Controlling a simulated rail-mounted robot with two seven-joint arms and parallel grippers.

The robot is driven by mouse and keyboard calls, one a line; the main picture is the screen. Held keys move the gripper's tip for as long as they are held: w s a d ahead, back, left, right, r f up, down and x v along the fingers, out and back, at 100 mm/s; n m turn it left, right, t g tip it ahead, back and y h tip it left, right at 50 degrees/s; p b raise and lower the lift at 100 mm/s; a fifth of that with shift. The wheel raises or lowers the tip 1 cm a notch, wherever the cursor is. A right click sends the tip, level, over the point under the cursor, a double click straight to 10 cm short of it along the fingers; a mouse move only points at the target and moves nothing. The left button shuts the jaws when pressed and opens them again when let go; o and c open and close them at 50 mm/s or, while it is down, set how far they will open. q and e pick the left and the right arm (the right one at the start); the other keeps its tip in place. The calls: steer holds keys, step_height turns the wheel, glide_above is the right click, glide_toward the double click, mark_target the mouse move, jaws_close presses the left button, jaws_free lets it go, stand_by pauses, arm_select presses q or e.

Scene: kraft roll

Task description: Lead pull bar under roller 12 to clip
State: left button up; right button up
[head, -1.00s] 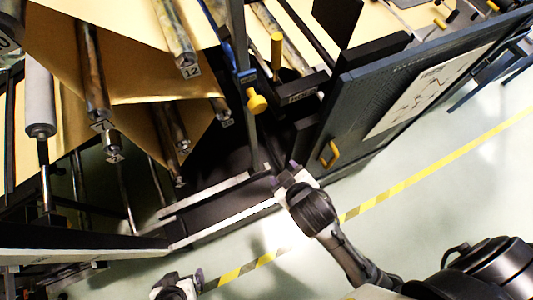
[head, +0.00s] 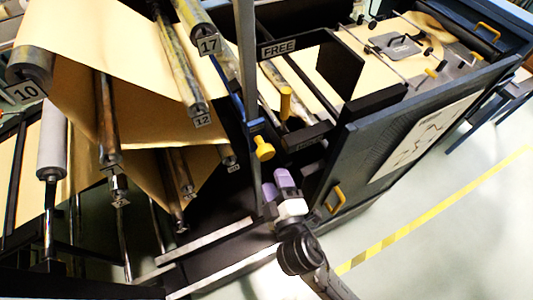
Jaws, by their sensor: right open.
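Roller 12 (head: 177,62) is a long shiny roller, and its end plate marked 12 (head: 202,121) faces me. Brown kraft paper (head: 110,45) runs beside it and hangs in a fold below its end. I cannot make out the pull bar or be sure which part is the clip. My right gripper (head: 284,182), with purple fingers, is open in front of the machine, just below a yellow knob (head: 263,148) in the picture. I see nothing held in it. My left gripper is out of view.
An upright post (head: 246,60) stands right of roller 12. Rollers 17 (head: 195,15) and 10 (head: 33,65) are nearby. A blue door panel (head: 345,160) with a yellow handle (head: 335,198) is at the right. The floor (head: 450,240) at lower right is clear.

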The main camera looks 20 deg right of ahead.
mark_target(266, 157)
steer(key=w, duration=0.7)
steer(key=shift+d, duration=0.4)
steer(key=shift+w+d+b, duration=0.1)
steer(key=shift+w+b, duration=0.25)
steer(key=shift+w, duration=0.75)
steer(key=c, duration=0.9)
steer(key=shift+d+f, duration=0.4)
steer(key=shift+f, duration=0.1)
